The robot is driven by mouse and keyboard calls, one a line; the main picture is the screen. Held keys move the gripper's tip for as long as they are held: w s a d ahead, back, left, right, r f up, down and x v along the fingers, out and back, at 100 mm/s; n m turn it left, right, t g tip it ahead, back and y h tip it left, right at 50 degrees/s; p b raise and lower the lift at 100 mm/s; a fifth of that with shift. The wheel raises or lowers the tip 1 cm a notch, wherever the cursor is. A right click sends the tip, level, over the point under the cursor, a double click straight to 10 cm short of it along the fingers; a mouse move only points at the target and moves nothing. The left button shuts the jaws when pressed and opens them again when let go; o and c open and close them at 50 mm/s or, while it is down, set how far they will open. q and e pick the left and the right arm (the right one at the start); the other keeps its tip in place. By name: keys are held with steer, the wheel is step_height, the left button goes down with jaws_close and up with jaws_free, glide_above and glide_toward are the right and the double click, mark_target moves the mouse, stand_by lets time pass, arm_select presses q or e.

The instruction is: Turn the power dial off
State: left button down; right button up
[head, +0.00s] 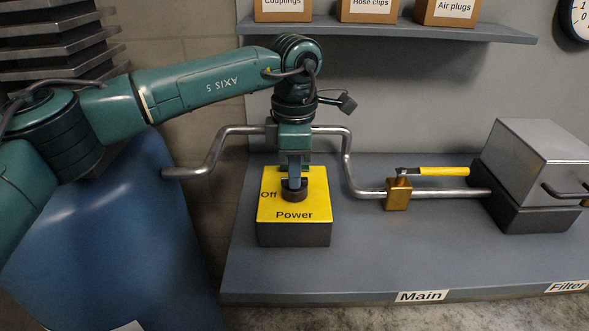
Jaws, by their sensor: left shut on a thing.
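The power box (293,233) stands on the grey bench, with a yellow top marked "Off" at its left and "Power" along its front edge. The dark round power dial (294,195) sits in the middle of the yellow top. My left gripper (294,183) points straight down from above and is shut on the dial. The gripper hides much of the dial and the back of the yellow top, so I cannot tell which way the dial points. My right gripper is not in view.
A metal pipe (348,165) runs behind the box to a brass valve (398,194) with a yellow handle (444,171). A grey filter housing (540,165) stands at right. A shelf (400,30) with labelled boxes hangs above. The bench front (370,260) is clear.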

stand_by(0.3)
arm_select(q)
steer(key=c, duration=1.5)
jaws_free()
steer(key=shift+r, duration=0.1)
step_height(320, 180, up, 13)
steer(key=shift+r+p, duration=0.1)
steer(key=shift+p, duration=0.2)
